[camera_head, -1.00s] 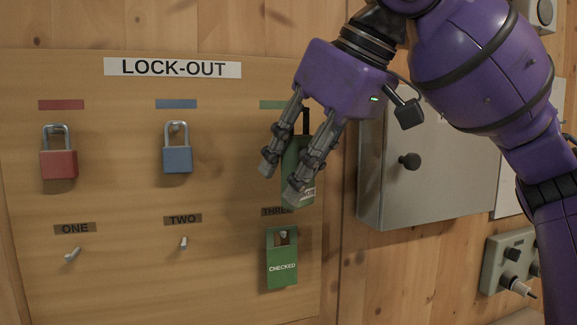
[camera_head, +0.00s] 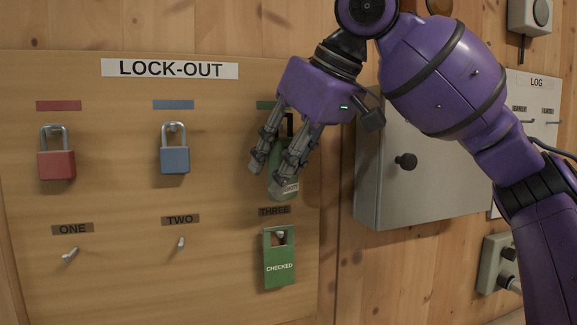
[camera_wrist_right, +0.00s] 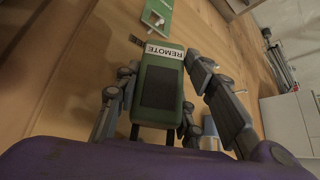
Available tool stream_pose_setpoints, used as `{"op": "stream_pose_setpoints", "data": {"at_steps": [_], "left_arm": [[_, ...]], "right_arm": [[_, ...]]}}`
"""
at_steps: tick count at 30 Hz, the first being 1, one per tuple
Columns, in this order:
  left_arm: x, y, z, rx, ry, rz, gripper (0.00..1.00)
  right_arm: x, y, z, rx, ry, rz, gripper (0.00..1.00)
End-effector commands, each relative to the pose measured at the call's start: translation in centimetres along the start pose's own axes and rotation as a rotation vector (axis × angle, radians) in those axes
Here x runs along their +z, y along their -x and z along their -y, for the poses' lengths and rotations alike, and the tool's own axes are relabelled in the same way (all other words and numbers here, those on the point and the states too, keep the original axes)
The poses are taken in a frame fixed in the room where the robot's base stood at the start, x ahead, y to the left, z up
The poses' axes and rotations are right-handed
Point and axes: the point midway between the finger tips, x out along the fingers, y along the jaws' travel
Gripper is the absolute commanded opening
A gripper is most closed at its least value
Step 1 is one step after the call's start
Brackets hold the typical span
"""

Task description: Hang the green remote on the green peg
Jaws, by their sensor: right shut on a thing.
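The green remote (camera_head: 277,152), with a dark face panel and a white REMOTE label, is upright between the fingers of my right gripper (camera_head: 267,177). The wrist view also shows the remote (camera_wrist_right: 160,88), with finger links on both sides of it. The right gripper is shut on it, in front of the board's right column. A green strip (camera_head: 267,105) marks this column, partly covered by the gripper. The green peg is not visible; the hand and remote cover the area below the strip. My left gripper is not in view.
The LOCK-OUT board (camera_head: 110,120) holds a red padlock (camera_head: 57,152) and a blue padlock (camera_head: 174,148). A green CHECKED tag (camera_head: 279,265) hangs below the remote, under THREE. Pegs ONE and TWO are bare. A grey cabinet (camera_head: 385,200) stands close on the right.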

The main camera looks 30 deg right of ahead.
Motion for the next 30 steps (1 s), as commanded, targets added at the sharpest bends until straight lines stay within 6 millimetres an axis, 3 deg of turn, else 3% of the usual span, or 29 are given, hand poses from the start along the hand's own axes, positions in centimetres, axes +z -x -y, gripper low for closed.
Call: {"op": "stream_pose_setpoints", "data": {"at_steps": [9, 30], "left_arm": [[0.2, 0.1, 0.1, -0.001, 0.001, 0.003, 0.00], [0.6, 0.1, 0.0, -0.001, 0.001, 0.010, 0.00]], "right_arm": [[-1.3, -1.0, -0.9, -0.001, 0.000, 0.000, 0.07], [-1.7, -3.0, -1.7, 0.002, -0.004, 0.009, 0.07]]}}
